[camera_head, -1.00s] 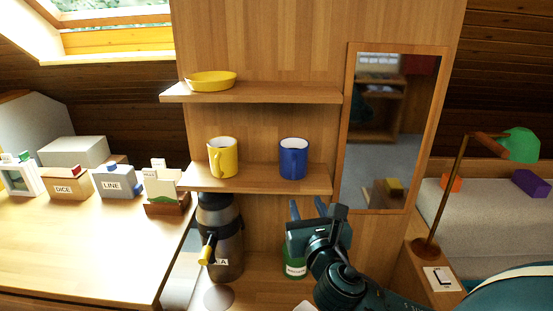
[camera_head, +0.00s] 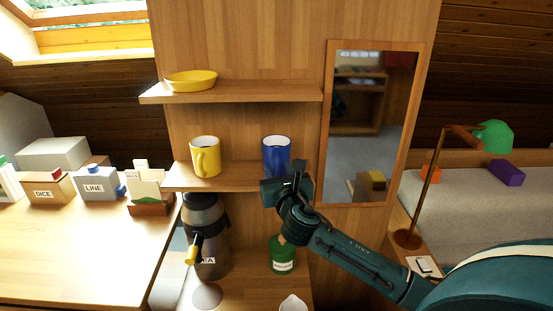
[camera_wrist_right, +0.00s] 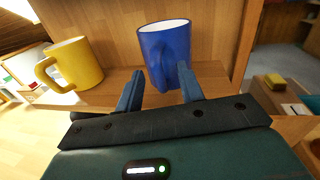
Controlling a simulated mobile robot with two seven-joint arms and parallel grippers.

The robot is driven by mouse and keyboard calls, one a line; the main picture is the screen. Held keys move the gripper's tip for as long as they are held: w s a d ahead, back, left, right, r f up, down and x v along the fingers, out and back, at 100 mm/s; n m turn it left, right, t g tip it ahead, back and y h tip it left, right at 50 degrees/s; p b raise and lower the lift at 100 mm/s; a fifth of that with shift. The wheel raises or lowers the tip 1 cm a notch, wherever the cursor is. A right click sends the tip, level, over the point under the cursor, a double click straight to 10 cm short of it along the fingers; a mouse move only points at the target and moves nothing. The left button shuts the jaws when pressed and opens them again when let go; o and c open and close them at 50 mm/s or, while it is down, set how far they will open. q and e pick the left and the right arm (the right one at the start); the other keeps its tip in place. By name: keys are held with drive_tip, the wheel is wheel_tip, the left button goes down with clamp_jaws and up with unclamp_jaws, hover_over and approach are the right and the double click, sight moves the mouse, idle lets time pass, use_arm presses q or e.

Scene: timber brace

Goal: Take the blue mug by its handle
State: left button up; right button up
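The blue mug (camera_head: 276,150) stands upright on the middle shelf (camera_head: 232,178), to the right of the yellow mug (camera_head: 205,157). My right gripper (camera_head: 286,182) is just in front of the blue mug and hides its lower part in the head view. In the right wrist view the blue mug (camera_wrist_right: 165,48) is straight ahead, beyond my open fingers (camera_wrist_right: 160,76). The fingers are apart, with nothing held between them. My left gripper is not in view.
A yellow bowl (camera_head: 191,81) sits on the shelf above. Below are a dark dispenser (camera_head: 204,232) and a green container (camera_head: 282,256). A mirror (camera_head: 370,125) is at the right. Labelled boxes (camera_head: 98,186) stand on the left table.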

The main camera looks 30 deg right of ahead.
drive_tip(key=shift+w, duration=0.2)
drive_tip(key=shift+c, duration=0.6)
clamp_jaws()
